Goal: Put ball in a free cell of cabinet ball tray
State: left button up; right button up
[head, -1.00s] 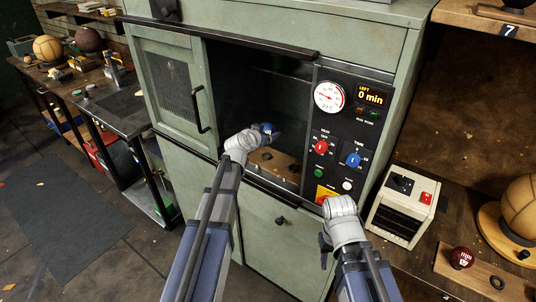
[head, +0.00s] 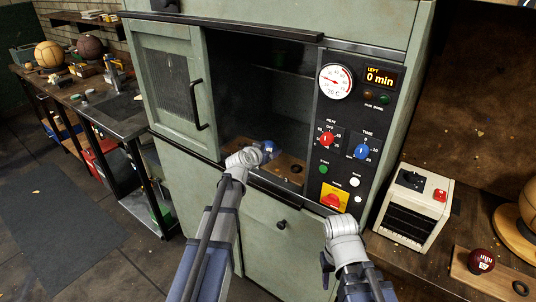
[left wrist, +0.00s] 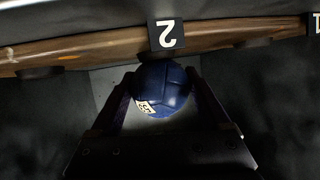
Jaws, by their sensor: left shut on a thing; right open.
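My left gripper (left wrist: 163,95) is shut on a dark blue leather ball (left wrist: 164,88) with a small white label. In the head view the blue ball (head: 269,150) shows at the end of my left arm, inside the open cabinet (head: 262,95). The wooden ball tray (head: 291,167) lies low in the cabinet; its visible round cell is at the right, and my gripper hides part of it. In the left wrist view the tray's edge (left wrist: 90,49) carries a "2" tag, and the ball is beside that tag. My right gripper (head: 326,268) is open, in front of the cabinet's lower part.
The control panel (head: 350,140) with red and blue knobs is right of the opening. The sliding door (head: 170,85) stands at the left. A white box device (head: 412,208) and a dark red ball (head: 481,261) on a wooden board are on the right bench.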

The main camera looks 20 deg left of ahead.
pick_arm(q)
jog(key=shift+f, duration=0.1)
jog(key=o, duration=1.3)
jog(key=shift+s+r, duration=0.15)
jog(key=shift+r, duration=0.2)
jog(key=p+v, duration=0.4)
jog(key=v, duration=0.7)
jog(key=shift+s+r+p, duration=0.1)
jog(key=shift+s+p, duration=0.2)
jog(key=shift+s, duration=0.05)
